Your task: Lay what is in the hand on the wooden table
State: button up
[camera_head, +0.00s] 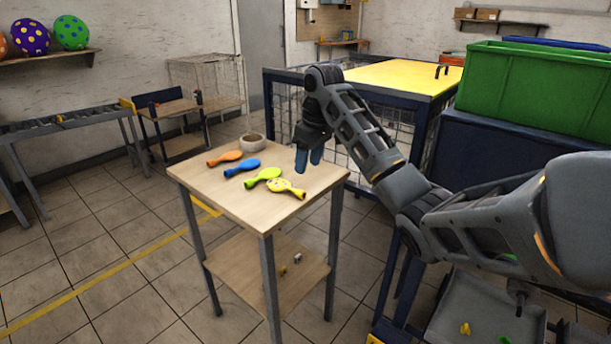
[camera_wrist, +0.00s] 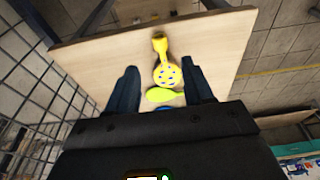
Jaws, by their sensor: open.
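The wooden table (camera_head: 231,197) has a light wood top on dark legs; its top also shows in the wrist view (camera_wrist: 215,40). My gripper (camera_head: 308,163) is open and points down above the table's right side. I see nothing held between its fingers.
A round bowl (camera_head: 252,143) stands at the table's back corner. A lower shelf (camera_head: 270,270) holds small items. A yellow-topped cage bench (camera_head: 400,76) stands behind my arm, and a green crate (camera_head: 535,90) is at the right. The table's front left part is clear.

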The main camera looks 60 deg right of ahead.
jog(key=shift+v, duration=1.2)
dwell(0.4)
